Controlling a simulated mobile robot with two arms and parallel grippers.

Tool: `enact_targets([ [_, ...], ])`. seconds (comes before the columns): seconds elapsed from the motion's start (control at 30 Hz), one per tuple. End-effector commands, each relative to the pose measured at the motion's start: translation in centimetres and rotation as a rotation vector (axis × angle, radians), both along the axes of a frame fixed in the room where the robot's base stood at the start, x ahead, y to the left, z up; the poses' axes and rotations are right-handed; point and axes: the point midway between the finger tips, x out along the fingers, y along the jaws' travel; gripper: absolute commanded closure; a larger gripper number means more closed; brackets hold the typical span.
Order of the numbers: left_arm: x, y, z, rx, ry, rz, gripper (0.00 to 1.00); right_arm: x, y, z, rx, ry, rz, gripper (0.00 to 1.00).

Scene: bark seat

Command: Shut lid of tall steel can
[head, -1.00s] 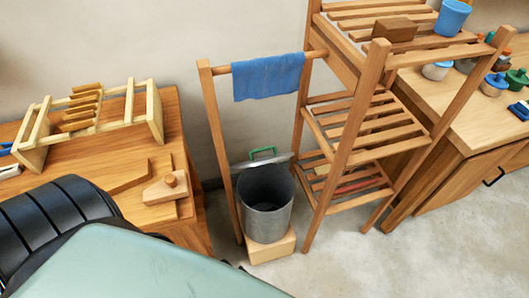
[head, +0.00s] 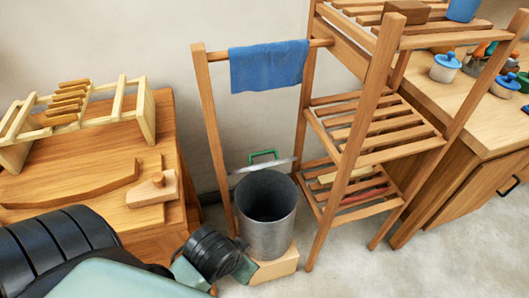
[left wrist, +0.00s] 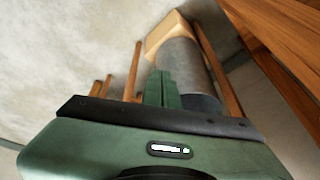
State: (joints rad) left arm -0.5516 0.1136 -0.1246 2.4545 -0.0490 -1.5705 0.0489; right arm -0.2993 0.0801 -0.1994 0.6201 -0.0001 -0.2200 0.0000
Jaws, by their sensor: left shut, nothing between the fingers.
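The tall steel can (head: 270,238) stands upright on a light wooden block (head: 276,267), with its dark mouth uncovered. Its grey lid (head: 240,176) is raised behind the rim, seen nearly edge-on, with a green handle (head: 263,154) at its top. In the left wrist view, my left gripper (left wrist: 161,75) is shut and empty, its green fingers in front of the can's side (left wrist: 187,62). I cannot tell whether they touch it. In the head view, my left wrist is low, just left of the can, and the fingertips are not clear. My right gripper is not in view.
A wooden rack (head: 365,140) stands close on the right of the can. Its post and rail with a blue towel (head: 268,66) frame the can's left and top. A wooden bench (head: 75,185) is at left. Open floor (head: 350,270) lies at the front right.

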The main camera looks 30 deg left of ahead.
Motion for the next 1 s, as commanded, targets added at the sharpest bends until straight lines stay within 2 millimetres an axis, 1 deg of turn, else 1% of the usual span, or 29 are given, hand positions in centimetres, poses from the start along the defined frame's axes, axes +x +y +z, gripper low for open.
enact_targets([
  [0.03,1.4,0.5,-0.2,0.018,-0.022,0.048,1.00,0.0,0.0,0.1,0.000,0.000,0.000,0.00],
  [0.17,4.5,2.2,-0.5,0.070,-0.084,0.180,1.00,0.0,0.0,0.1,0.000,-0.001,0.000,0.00],
  [0.2,5.6,2.7,-0.5,0.086,-0.108,0.225,1.00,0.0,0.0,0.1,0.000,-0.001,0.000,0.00],
  [0.27,7.3,3.5,-0.5,0.114,-0.149,0.295,1.00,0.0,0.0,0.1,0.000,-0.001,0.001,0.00],
  [0.37,10.6,5.0,0.1,0.159,-0.236,0.418,1.00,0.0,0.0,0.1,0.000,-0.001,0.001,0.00],
  [0.47,14.5,6.4,1.3,0.204,-0.353,0.548,1.00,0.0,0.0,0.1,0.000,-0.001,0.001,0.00],
  [0.5,16.1,6.9,2.1,0.223,-0.409,0.602,1.00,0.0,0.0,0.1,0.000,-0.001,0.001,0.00],
  [0.57,18.7,7.6,3.5,0.245,-0.503,0.678,1.00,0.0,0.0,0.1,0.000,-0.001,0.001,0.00],
  [0.6,20.5,7.9,4.7,0.258,-0.571,0.723,1.00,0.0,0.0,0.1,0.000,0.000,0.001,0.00],
  [0.7,24.0,8.4,7.6,0.279,-0.729,0.812,1.00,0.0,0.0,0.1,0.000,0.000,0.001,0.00],
  [0.8,26.1,8.5,9.8,0.286,-0.835,0.855,1.00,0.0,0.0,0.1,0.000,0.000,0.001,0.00],
  [0.83,26.4,8.5,10.1,0.286,-0.854,0.862,1.00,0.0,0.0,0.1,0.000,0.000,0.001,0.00],
  [0.9,27.0,8.6,10.6,0.288,-0.881,0.870,1.00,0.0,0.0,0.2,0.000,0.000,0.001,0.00],
  [1.0,27.5,9.3,10.5,0.291,-0.887,0.872,1.00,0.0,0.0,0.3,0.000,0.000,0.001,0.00],
])
